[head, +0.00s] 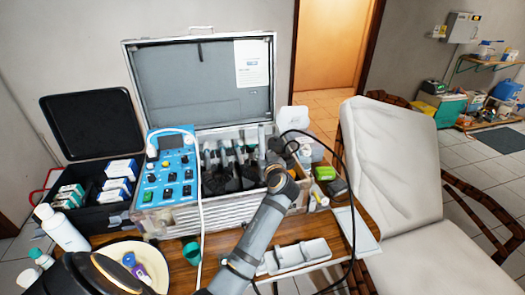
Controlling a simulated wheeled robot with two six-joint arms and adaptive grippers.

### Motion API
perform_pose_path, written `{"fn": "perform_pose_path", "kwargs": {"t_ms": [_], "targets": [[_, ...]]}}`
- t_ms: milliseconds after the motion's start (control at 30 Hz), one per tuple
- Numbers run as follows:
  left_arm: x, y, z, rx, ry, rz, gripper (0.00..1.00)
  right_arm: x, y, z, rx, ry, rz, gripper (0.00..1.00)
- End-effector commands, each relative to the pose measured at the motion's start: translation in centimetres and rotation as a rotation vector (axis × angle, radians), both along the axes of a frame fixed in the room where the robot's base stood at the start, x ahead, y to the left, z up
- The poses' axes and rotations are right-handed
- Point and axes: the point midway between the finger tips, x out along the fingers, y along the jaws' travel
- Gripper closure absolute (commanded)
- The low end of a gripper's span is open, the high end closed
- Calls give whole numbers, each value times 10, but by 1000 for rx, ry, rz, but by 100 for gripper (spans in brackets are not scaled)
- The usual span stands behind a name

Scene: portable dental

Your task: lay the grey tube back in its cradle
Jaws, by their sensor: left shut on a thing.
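My left arm comes up from the bottom, and its wrist is over the front right of the open metal case (175,213). My left gripper (276,160) is mostly hidden behind the wrist. It is shut, and the grey tube in it cannot be made out clearly. Several grey handpieces (228,152) stand in a row inside the case, left of the gripper. I cannot tell which holder is the tube's cradle. A black hose (345,185) loops from near the gripper down to the right. My right gripper is not in view.
A blue control panel (171,170) fills the case's left side. A pale grooved tray (298,257) lies on the wooden table right of my arm. A cream bowl (150,256), a green cup (192,252) and a white bottle (61,228) are left. A white dental chair (395,170) stands right.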

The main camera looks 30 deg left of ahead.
Motion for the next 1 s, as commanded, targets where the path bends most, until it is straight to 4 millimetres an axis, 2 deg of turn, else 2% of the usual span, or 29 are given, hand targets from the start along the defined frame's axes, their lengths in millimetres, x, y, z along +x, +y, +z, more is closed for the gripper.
{"fn": "perform_pose_path", "kwargs": {"t_ms": [167, 1000], "targets": [[1, 1, 3, 0, 0, 1, 100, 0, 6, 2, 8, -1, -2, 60], [16, 18, 67, 0, 0, 1, 100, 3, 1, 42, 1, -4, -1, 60]]}}
